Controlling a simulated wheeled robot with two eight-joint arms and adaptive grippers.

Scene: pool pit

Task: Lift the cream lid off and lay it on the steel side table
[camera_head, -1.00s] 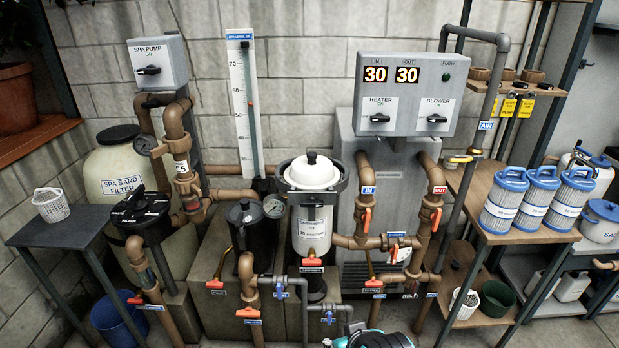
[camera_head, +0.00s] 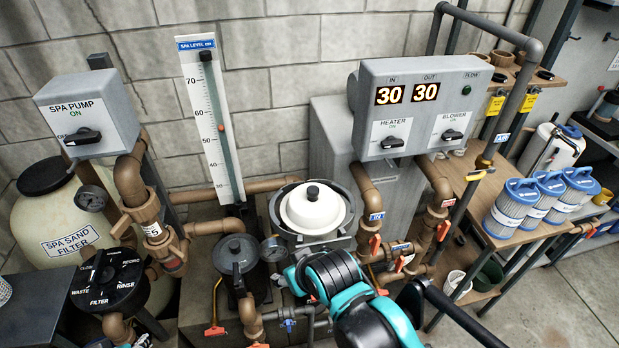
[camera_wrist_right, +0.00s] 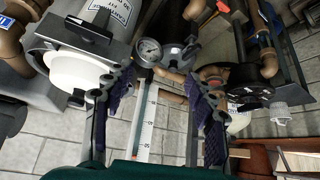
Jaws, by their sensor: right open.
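The cream lid (camera_head: 312,207), round with a black knob, sits on the dark-rimmed canister (camera_head: 345,200) in the middle of the head view. It also shows at the left of the right wrist view (camera_wrist_right: 75,68). My right gripper (camera_wrist_right: 160,82) is open with nothing between its fingers, beside the lid and apart from it. In the head view my teal and black right arm reaches up just below the canister and hides its front. A dark grey side table (camera_head: 35,318), probably the steel one, is cut off at the lower left.
A pressure gauge (camera_head: 273,248) and a dark pump pot (camera_head: 237,255) stand left of the canister. Brown pipes with red valve handles (camera_head: 375,245) rise at its right. The grey heater box (camera_head: 420,105) is behind. A white basket (camera_head: 4,291) sits on the side table.

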